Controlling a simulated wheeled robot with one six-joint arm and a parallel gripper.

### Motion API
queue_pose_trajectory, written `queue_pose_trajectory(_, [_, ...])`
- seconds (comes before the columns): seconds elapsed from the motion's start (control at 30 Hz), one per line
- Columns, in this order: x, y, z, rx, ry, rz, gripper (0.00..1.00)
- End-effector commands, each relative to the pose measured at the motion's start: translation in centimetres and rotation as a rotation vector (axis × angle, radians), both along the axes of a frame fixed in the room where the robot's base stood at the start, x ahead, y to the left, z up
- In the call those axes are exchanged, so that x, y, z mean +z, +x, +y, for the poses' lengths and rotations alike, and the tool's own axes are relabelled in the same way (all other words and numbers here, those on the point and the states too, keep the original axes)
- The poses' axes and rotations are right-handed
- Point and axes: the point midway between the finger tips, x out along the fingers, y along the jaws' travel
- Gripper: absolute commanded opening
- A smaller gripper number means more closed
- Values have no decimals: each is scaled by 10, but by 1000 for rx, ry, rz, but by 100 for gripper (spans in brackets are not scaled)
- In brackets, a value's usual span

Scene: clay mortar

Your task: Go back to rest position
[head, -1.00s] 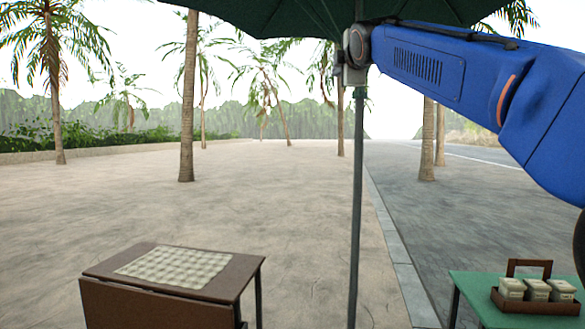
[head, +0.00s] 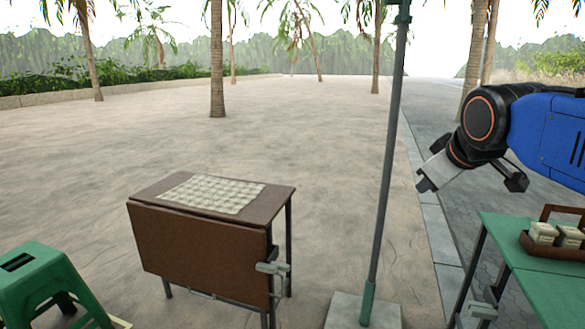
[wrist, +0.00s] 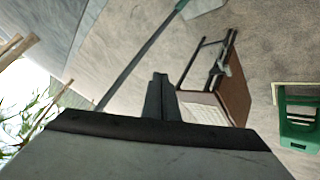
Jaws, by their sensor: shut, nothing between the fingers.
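My gripper (head: 427,182) hangs at the end of my blue arm on the right of the head view, pointing down and to the left. It is in the air, apart from everything, to the right of the umbrella pole and above and left of the green table. In the wrist view my gripper's fingers (wrist: 160,98) show close together at the middle, shut, with nothing visible between them.
A brown folding table (head: 200,250) with a pale checked mat (head: 212,193) stands at centre left. A green stool (head: 42,285) is at lower left. The umbrella pole (head: 388,150) rises from a base (head: 345,312). A green table (head: 540,270) holds a brown caddy (head: 535,247) with pale containers (head: 543,233).

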Motion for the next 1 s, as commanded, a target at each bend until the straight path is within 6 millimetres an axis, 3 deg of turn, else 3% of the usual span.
queue_pose_trajectory(0.1, [-61,-47,-3,-95,94,95,0])
queue_pose_trajectory(0.3, [-154,-121,-5,-265,233,242,0])
queue_pose_trajectory(0.5, [-217,-174,-4,-392,318,343,0])
queue_pose_trajectory(0.67, [-236,-190,-3,-433,342,373,0])
queue_pose_trajectory(1.0, [-237,-191,-3,-437,344,375,0])
